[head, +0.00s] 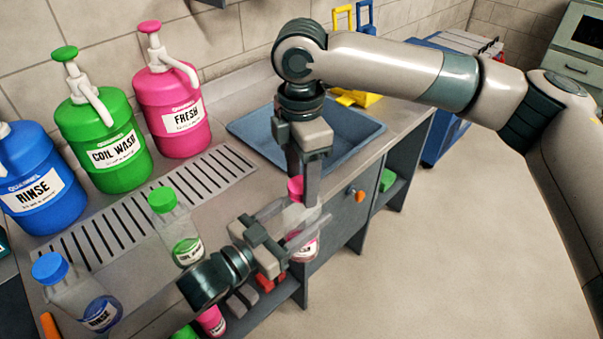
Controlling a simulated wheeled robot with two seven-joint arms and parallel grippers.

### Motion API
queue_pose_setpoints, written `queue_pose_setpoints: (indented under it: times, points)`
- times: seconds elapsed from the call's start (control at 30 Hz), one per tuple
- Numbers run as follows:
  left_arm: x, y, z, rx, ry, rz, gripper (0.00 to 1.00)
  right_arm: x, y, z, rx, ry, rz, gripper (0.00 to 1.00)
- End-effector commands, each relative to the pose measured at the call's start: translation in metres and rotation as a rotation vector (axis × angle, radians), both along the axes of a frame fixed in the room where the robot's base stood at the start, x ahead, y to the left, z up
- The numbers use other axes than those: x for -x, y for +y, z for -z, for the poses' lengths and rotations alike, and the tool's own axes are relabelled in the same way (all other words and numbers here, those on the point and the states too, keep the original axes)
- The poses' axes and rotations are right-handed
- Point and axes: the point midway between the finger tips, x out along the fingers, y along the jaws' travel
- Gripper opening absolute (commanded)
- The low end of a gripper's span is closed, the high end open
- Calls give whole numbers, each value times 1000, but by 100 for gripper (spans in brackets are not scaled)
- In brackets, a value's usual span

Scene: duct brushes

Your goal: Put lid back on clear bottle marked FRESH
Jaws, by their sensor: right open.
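The clear bottle marked FRESH (301,218) is near the counter's front edge, partly hidden by my grippers; its pink label shows low down. My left gripper (290,226) has its fingers around the bottle's body from the left and seems to hold it. The pink lid (295,186) is at the top of the bottle; I cannot tell whether it is seated. My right gripper (302,190) points down from above, open, with its fingers at the lid. One finger partly hides the lid.
Clear bottles with a green lid (162,200) and a blue lid (48,267) stand on the counter at left. Large pink (172,100), green (105,145) and blue (35,185) pump jugs stand behind a slotted drain (150,205). A blue sink (340,150) lies beyond.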

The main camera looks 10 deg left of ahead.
Motion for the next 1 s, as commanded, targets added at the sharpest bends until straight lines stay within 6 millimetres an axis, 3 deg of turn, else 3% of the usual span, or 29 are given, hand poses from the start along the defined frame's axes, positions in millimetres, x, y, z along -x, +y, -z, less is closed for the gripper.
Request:
queue_pose_setpoints:
  times: [0.03, 0.2, 0.43, 0.47, 0.53, 1.0]
  points:
    - [0, 0, 0, 1, -1, 0, 0, 0, 0, 0, 0, 0, 0, 50]
    - [0, 0, 0, 1, -1, 0, 0, 0, 0, 0, 0, 0, 0, 12]
    - [0, 0, -1, 1, -1, 0, 0, 0, 0, 0, 1, -1, 5, 12]
    - [0, 0, -1, 1, -1, 0, 0, 0, 0, 0, 1, -1, 5, 41]
    - [0, 0, -1, 1, -1, 0, 0, 0, 0, 0, 1, -1, 5, 58]
    - [0, 0, 0, 1, -1, 0, 0, -1, 0, -6, 0, -1, 5, 61]
